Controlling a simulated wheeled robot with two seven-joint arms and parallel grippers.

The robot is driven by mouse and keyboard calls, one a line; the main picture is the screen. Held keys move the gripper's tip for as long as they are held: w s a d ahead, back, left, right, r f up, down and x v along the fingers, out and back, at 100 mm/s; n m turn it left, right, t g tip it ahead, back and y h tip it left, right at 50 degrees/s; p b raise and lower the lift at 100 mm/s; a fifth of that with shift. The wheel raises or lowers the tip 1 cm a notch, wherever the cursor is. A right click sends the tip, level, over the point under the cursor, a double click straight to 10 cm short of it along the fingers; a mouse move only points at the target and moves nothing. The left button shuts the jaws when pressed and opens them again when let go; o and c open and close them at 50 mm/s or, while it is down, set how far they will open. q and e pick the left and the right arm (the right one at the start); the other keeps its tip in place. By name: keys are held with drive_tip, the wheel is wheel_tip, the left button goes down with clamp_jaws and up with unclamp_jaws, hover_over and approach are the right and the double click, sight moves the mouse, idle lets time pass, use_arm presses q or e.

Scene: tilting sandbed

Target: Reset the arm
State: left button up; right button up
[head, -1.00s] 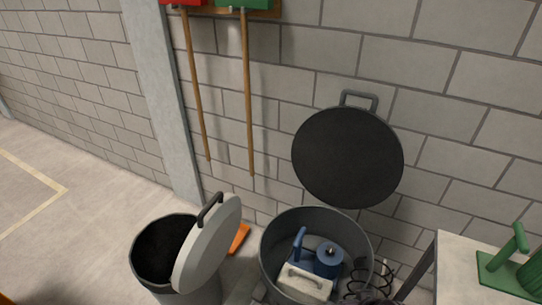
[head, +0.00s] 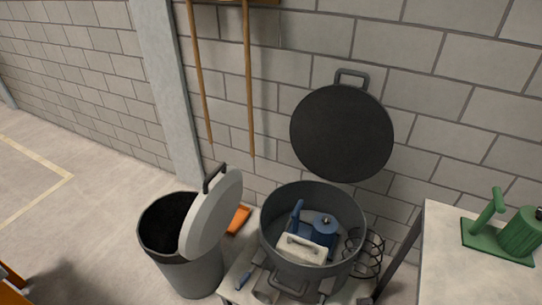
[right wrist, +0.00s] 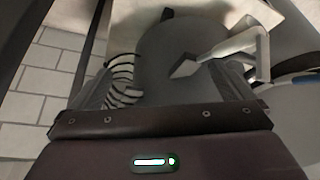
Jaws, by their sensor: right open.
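My right gripper (right wrist: 165,85) shows in the right wrist view, with its two grey fingers spread apart and nothing visibly held between them. Past the fingers lie a small trowel-like tool with a pale handle (right wrist: 225,48) and a dark wire coil (right wrist: 122,75). I cannot make out my right gripper in the head view. My left gripper is in neither view.
A grey drum (head: 268,225) with its dark lid (head: 342,132) raised holds blue and white tools. A grey bin (head: 190,275) with a tilted lid (head: 212,215) stands left. A pale table (head: 450,275) with green tools (head: 497,235) is right.

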drive_tip(key=s+d+f+g+b, duration=0.15)
drive_tip(key=s+f, duration=0.45)
drive_tip(key=f, duration=0.6)
drive_tip(key=s+d+f+g+b, duration=0.15)
drive_tip(key=s+f, duration=0.45)
drive_tip(key=f, duration=0.7)
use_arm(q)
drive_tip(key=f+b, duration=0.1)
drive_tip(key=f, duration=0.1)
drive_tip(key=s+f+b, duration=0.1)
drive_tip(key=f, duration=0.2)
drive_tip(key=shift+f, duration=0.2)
use_arm(e)
drive_tip(key=s+a+f+n, duration=0.1)
drive_tip(key=s+f, duration=0.4)
drive_tip(key=s, duration=0.3)
drive_tip(key=s+a+f+n+g, duration=0.1)
drive_tip(key=s+f, duration=0.4)
drive_tip(key=s, duration=0.3)
drive_tip(key=shift+s+a+f, duration=0.25)
drive_tip(key=shift+s+a, duration=0.15)
